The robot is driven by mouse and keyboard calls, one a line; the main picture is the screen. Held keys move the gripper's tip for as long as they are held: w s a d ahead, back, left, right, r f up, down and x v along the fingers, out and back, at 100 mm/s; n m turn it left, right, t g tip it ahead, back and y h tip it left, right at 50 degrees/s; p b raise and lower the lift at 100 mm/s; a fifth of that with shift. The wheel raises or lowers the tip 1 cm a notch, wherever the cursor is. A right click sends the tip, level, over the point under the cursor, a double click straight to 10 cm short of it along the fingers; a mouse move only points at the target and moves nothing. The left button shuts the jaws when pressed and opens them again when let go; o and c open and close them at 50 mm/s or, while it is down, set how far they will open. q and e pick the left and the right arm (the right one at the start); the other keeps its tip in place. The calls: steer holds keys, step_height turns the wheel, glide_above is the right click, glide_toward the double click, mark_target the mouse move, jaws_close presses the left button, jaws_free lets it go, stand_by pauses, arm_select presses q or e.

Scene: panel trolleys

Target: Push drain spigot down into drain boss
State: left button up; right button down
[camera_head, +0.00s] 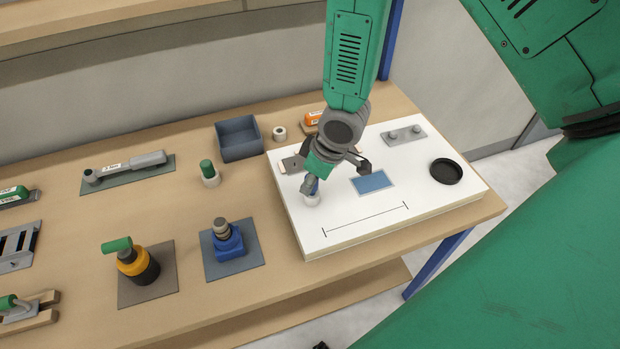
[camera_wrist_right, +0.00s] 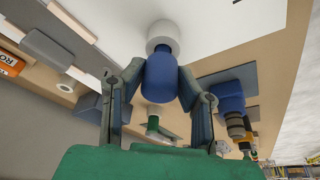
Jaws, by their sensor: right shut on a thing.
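The drain spigot is a blue cylinder (camera_wrist_right: 160,78) with a narrower neck, between the fingers of my right gripper (camera_head: 312,184). In the head view only a little blue (camera_head: 315,188) shows past the fingers. The drain boss is a short white ring (camera_head: 312,200) on the white panel (camera_head: 345,240), near its left edge. The boss also shows in the right wrist view (camera_wrist_right: 161,36), in line with the spigot's neck. The neck meets the boss opening; how deep it sits is hidden. My right gripper is shut on the spigot above the boss. My left gripper is out of view.
The panel also carries a blue rectangle (camera_head: 372,182), a black round cup (camera_head: 446,171) and a grey plate with knobs (camera_head: 404,135).

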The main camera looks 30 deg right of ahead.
steer(key=shift+f+b, duration=0.4)
steer(key=shift+f, duration=0.3)
steer(key=c, duration=1.1)
jaws_free()
steer(key=shift+c, duration=0.2)
steer(key=shift+r, duration=0.1)
steer(key=p+v, duration=0.2)
steer(key=v, duration=0.1)
steer(key=shift+w+p, duration=0.1)
steer(key=shift+p, duration=0.2)
steer(key=shift+p+v, duration=0.55)
steer(key=shift+v, duration=0.7)
steer(key=v, duration=0.2)
steer(key=shift+d+r, duration=0.1)
steer(key=shift+r, duration=0.1)
